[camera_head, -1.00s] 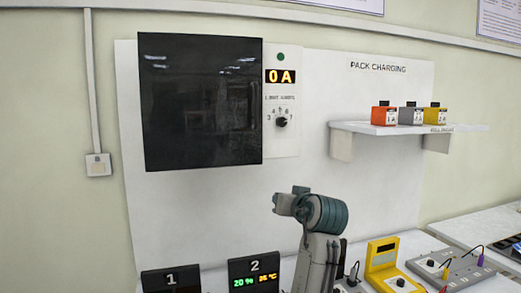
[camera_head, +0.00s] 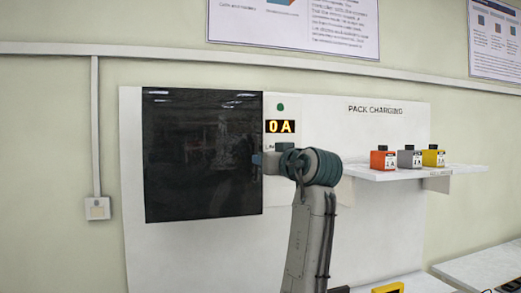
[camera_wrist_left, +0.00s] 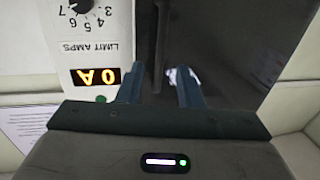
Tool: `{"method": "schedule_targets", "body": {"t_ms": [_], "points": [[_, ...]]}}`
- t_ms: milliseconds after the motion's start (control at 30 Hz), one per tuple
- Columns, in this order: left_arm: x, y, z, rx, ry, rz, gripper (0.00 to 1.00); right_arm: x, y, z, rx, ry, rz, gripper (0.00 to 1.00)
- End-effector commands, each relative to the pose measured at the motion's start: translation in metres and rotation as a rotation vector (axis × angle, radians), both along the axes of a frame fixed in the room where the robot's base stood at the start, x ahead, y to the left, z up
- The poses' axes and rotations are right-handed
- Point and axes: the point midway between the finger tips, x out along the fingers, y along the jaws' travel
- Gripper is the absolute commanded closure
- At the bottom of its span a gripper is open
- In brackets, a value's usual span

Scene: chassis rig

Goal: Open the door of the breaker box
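The breaker box's glossy black door (camera_head: 185,160) is shut, flat on the white board left of the amp display. In the left wrist view, which is upside down, the dark door (camera_wrist_left: 235,50) fills the right. My left gripper (camera_head: 258,160) is at the door's right edge, partly hidden by its own wrist. In the wrist view my left gripper (camera_wrist_left: 160,85) is open, its two fingers apart on either side of a dark upright strip by the door's edge. I cannot tell whether they touch it. My right gripper is in neither view.
The amp display (camera_head: 280,126) reads 0 A, and its dial (camera_wrist_left: 81,6) shows in the wrist view. A white shelf (camera_head: 400,174) with orange, grey and yellow packs stands to the right.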

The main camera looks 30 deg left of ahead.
Motion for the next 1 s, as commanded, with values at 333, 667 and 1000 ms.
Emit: {"method": "schedule_targets", "body": {"t_ms": [333,667,1000], "points": [[0.018,0.031,0.0,0.0,0.001,0.0,0.67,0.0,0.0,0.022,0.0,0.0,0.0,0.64],[0.018,0.032,-0.001,-0.001,0.0,-0.001,0.79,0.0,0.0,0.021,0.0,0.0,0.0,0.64],[0.018,0.032,-0.001,-0.001,0.0,-0.001,1.0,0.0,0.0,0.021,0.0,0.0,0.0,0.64]]}}
